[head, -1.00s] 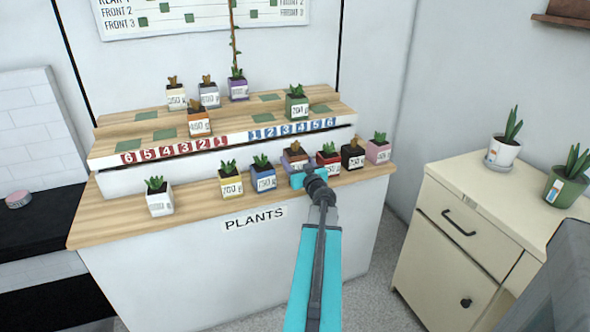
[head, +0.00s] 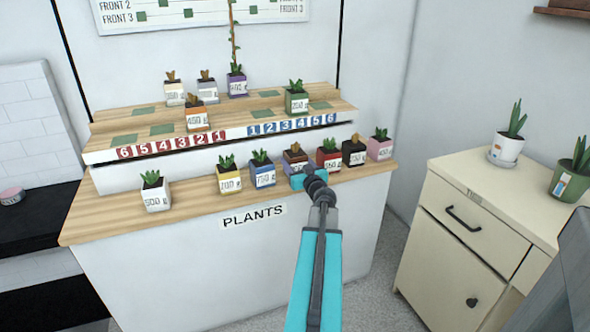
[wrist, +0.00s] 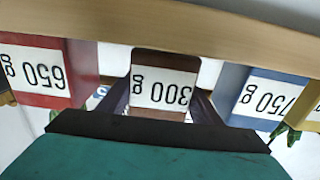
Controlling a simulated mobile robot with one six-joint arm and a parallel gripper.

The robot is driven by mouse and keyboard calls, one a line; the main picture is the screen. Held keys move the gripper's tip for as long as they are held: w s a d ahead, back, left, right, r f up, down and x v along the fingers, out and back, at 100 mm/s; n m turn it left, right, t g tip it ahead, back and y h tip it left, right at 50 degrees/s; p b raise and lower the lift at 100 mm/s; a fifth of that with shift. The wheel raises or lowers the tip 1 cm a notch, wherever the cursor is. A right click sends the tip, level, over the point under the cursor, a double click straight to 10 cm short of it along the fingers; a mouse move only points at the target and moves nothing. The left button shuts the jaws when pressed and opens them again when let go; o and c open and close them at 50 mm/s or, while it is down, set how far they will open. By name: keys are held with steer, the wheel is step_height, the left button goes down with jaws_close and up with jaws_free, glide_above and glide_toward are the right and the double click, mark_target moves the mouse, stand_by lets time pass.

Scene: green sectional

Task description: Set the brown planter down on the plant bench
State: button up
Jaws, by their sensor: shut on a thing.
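The brown planter (head: 294,156), labelled 300 g, is at the front of the plant bench (head: 105,222), between a blue planter (head: 263,173) and a red planter (head: 330,160). My gripper (head: 300,176) is in front of it and partly covers it. In the wrist view, the picture is upside down and my gripper's dark fingers (wrist: 162,104) are shut on both sides of the brown planter (wrist: 164,62). Its base is close to the bench's wooden top (wrist: 180,32). I cannot tell whether it touches.
More planters stand along the front: white (head: 156,194), yellow (head: 229,180), black (head: 353,152) and pink (head: 380,147). Neighbours are close on both sides. A raised shelf (head: 235,122) behind holds several more. A cream cabinet (head: 450,240) with two potted plants stands at the right.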

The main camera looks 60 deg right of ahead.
mark_target(299, 167)
steer(key=shift+f, duration=0.3)
steer(key=o, duration=1.3)
steer(key=shift+f, duration=0.1)
steer(key=shift+a, duration=0.1)
steer(key=v, duration=0.4)
steer(key=p+v, duration=0.1)
steer(key=v, duration=0.4)
steer(key=shift+s+a+r, duration=0.1)
steer(key=shift+r, duration=0.1)
steer(key=shift+s+a+r+p, duration=0.1)
steer(key=shift+s+p, duration=0.1)
steer(key=shift+p, duration=0.8)
steer(key=p+v, duration=0.1)
steer(key=p, duration=0.5)
steer(key=shift+s+a, duration=0.2)
steer(key=shift+s, duration=0.1)
steer(key=shift+s+a+p, duration=0.15)
steer(key=shift+p, duration=0.4)
steer(key=shift+s, duration=0.1)
